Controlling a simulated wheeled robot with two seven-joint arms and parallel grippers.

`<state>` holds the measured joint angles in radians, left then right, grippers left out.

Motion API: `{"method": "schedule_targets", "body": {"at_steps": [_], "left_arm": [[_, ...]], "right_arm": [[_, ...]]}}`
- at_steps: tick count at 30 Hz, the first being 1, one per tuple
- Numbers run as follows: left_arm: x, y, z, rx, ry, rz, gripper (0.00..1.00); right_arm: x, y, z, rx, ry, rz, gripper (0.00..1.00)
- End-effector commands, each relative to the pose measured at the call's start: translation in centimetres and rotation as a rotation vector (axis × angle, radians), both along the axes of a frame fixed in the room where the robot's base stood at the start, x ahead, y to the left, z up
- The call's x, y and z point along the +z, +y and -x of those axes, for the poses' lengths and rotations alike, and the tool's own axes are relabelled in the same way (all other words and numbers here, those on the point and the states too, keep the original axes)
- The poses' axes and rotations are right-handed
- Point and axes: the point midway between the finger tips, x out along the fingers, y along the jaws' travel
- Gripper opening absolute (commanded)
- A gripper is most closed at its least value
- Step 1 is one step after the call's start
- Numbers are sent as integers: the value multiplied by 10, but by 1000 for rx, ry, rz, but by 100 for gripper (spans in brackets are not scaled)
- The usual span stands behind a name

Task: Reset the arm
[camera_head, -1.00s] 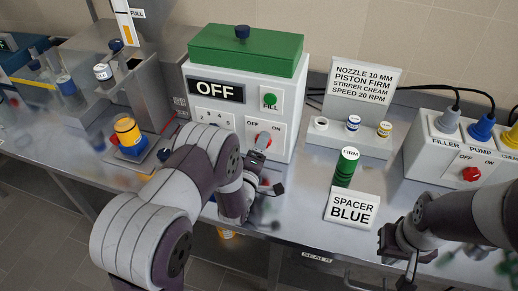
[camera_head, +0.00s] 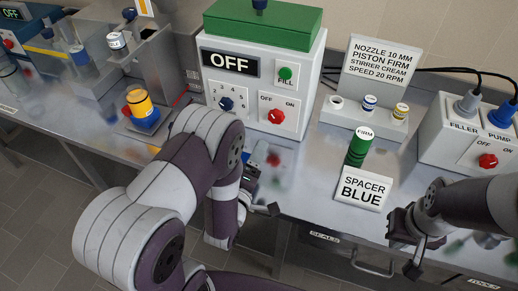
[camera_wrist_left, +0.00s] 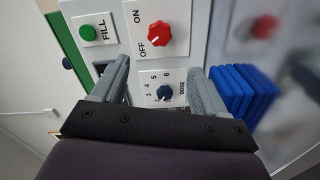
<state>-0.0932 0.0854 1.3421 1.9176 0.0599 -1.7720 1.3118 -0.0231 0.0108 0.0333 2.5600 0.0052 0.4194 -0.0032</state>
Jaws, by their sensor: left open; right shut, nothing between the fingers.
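My left arm reaches up the middle of the head view, and its gripper (camera_head: 260,193) is low in front of the white machine (camera_head: 310,85), apart from it and empty. In the left wrist view its two fingers (camera_wrist_left: 160,80) are spread, with the machine's blue dial (camera_wrist_left: 165,92) seen between them. The red OFF/ON knob (camera_head: 276,116) also shows in the left wrist view (camera_wrist_left: 160,38). The machine's display (camera_head: 230,64) reads OFF. My right gripper (camera_head: 414,262) is shut and empty at the bench's front right; my arm partly hides it.
A green FIRM cylinder (camera_head: 359,148) stands behind the SPACER BLUE sign (camera_head: 363,189). A rack with small capped pieces (camera_head: 369,103) and a FILLER/PUMP switch box (camera_head: 461,145) stand to the right. A yellow-and-blue piece (camera_head: 141,108) stands left of my left arm.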

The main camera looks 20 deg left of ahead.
Motion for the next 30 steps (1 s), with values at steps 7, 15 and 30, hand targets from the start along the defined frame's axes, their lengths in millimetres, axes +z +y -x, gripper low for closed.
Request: {"method": "schedule_targets", "body": {"at_steps": [7,15,30], "left_arm": [[0,0,-3,0,9,-10,73],[-3,5,-36,-92,442,-450,73],[25,17,121,-917,1180,-1089,73]], "right_arm": [[0,0,0,0,0,0,0],[0,0,0,0,0,0,0],[0,0,0,0,0,0,0]]}}
